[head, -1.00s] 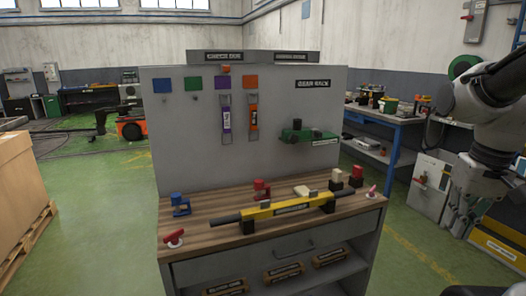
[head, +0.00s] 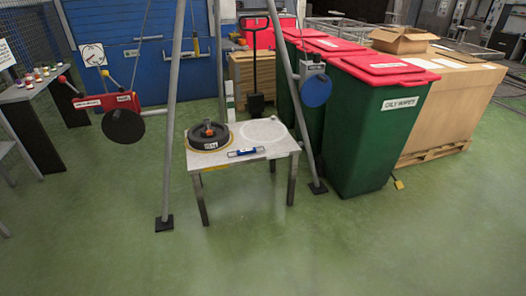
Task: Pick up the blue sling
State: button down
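A small blue item with a pale label (head: 245,152) lies flat near the front edge of a low grey table (head: 226,170). It looks like the blue sling, but it is too small to be sure. A pale round mark (head: 264,132) shows on the table's right half. My gripper is not in view.
Grey frame legs (head: 173,120) straddle the table. A red device (head: 106,101) with a black disc hangs left and a blue disc (head: 316,91) hangs right. A green bin (head: 372,135) with a red lid stands right. The green floor (head: 300,250) in front is clear.

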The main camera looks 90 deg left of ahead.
aim_at(248, 150)
jog(key=u, duration=3.1)
jog(key=i+l+u, duration=0.1)
jog(key=i+l, duration=0.15)
jog(key=i, duration=0.4)
jog(key=i+l+u, duration=0.15)
jog(key=i+l, duration=0.2)
jog(key=i, duration=0.3)
jog(key=i+l+u, duration=0.1)
jog(key=i+l, duration=0.25)
jog(key=i, duration=0.3)
jog(key=i+l+u, duration=0.1)
jog(key=i+l, duration=0.35)
jog(key=i, duration=0.15)
